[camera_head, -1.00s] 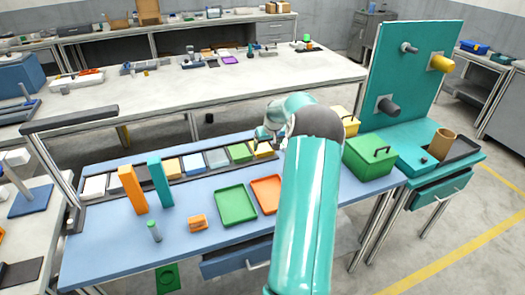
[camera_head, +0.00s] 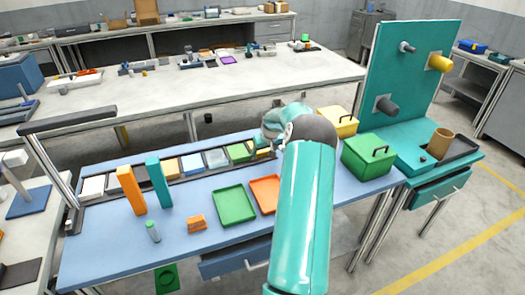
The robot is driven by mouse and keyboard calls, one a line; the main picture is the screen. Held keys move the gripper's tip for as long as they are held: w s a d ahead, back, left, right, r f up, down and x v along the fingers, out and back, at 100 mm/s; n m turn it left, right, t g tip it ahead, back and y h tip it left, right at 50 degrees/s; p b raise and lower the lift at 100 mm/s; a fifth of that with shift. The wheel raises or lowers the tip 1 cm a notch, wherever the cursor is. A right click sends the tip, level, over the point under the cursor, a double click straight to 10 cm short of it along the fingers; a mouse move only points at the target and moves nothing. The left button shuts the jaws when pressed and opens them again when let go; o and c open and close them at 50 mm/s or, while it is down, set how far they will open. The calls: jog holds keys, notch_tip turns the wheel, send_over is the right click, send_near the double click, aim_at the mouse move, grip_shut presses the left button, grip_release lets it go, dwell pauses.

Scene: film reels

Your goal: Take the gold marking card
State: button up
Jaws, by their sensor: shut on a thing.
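The gold marking card (camera_head: 262,152) is at the right end of the row of coloured cards in the long dark rack (camera_head: 87,203) on the blue table. It is partly hidden behind my gripper. My gripper (camera_head: 270,143) is at this card, above the rack's right end, and is shut on it. Its fingertips are small and partly hidden by my arm. Next to the card, to the left, are a green card (camera_head: 238,152), a pale blue card (camera_head: 216,158) and a blue card (camera_head: 192,164). An orange-yellow card (camera_head: 171,166) is farther left.
An orange block (camera_head: 131,190) and a teal block (camera_head: 159,183) stand in front of the rack. Green (camera_head: 252,214) and orange (camera_head: 278,202) trays lie nearby. Green (camera_head: 362,160) and yellow (camera_head: 345,132) boxes stand right of my arm.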

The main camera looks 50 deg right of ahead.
jog(key=shift+r, duration=0.1)
jog(key=shift+r, duration=0.55)
notch_tip(320, 180, up, 2)
jog(key=shift+r, duration=0.15)
jog(key=s+a+r, duration=0.9)
jog(key=a, duration=0.1)
jog(key=shift+s+r, duration=0.25)
jog(key=shift+s, duration=0.1)
jog(key=shift+a, duration=0.1)
jog(key=o, duration=0.3)
jog(key=c, duration=0.3)
